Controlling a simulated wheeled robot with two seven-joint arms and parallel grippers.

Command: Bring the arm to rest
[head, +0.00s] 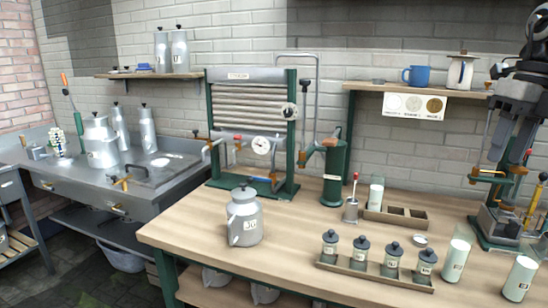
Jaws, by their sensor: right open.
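My right gripper (508,145) hangs down from the upper right corner with its dark fingers apart and nothing visible between them. It overlaps the green-framed device (492,225) at the right end of the wooden bench (185,228), so part of that device is hidden. I cannot tell whether the fingers touch it. My left arm and gripper are not in view.
A grey milk can (244,218) stands on the bench's left part. A rack (372,277) of several lidded jars sits near the front edge, with glasses (455,260) to its right. The bench between can and rack is clear. A shelf (420,89) holds a blue mug (417,76).

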